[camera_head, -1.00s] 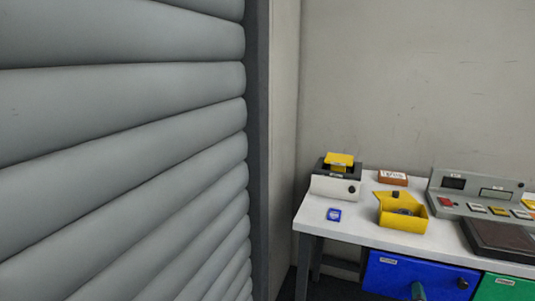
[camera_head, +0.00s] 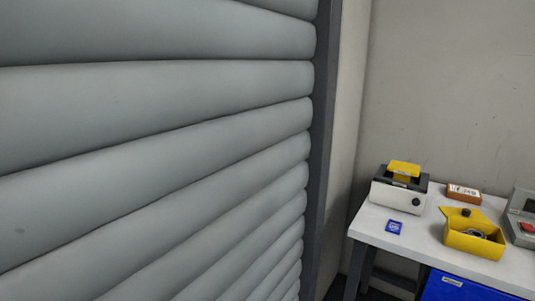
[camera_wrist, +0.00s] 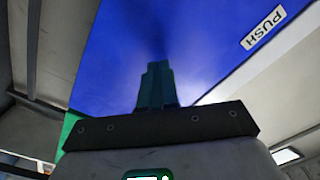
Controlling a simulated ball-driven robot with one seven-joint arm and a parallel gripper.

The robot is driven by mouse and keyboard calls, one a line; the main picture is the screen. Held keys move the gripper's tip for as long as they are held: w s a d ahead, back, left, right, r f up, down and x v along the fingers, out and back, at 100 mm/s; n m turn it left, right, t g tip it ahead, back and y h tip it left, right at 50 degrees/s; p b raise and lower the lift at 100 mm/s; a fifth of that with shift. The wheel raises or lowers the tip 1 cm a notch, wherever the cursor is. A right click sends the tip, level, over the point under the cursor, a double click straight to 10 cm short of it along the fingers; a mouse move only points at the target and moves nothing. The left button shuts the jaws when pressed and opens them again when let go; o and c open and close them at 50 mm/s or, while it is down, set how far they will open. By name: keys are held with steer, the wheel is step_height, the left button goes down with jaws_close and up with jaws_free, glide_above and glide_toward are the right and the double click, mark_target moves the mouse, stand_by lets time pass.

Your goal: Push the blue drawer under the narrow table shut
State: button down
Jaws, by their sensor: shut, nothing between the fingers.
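The blue drawer (camera_head: 465,288) is under the narrow white table (camera_head: 382,240) at the bottom right of the head view. Only its upper left part shows there, with a small label, so I cannot tell how far it is open. In the wrist view the drawer's blue front (camera_wrist: 205,45) fills the middle, with a "PUSH" label (camera_wrist: 263,29) at upper right. My gripper (camera_wrist: 157,66) has its dark green fingers shut and empty, pointing at the blue front. The fingertips are very close to it; I cannot tell whether they touch. My gripper is outside the head view.
A grey ribbed shutter (camera_head: 160,150) fills the left.

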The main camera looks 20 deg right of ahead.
steer(key=p+v, duration=0.4)
steer(key=v, duration=0.7)
steer(key=shift+s+a+p, duration=0.2)
steer(key=shift+p, duration=0.1)
steer(key=w+a+n+y+p, duration=0.1)
steer(key=w+a+n+y, duration=0.1)
steer(key=a+n+y, duration=0.65)
steer(key=w+a+n+y+p, duration=0.1)
steer(key=w+a+n+y, duration=0.25)
steer(key=a, duration=0.95)
steer(key=s+a+r+n+g, duration=0.2)
steer(key=s+a+g, duration=0.1)
steer(key=s, duration=0.3)
steer(key=s+a+r+n+g+y+p, duration=0.1)
steer(key=s+a+r+n+g, duration=0.1)
steer(key=s, duration=0.5)
steer(key=s+a+r+n+g+p, duration=0.1)
steer(key=s+a+r+n+g, duration=0.1)
steer(key=s+a+g, duration=0.3)
steer(key=shift+s+a+r+n+g+y, duration=0.35)
steer(key=shift+s+r, duration=0.5)
steer(key=shift+s, duration=0.35)
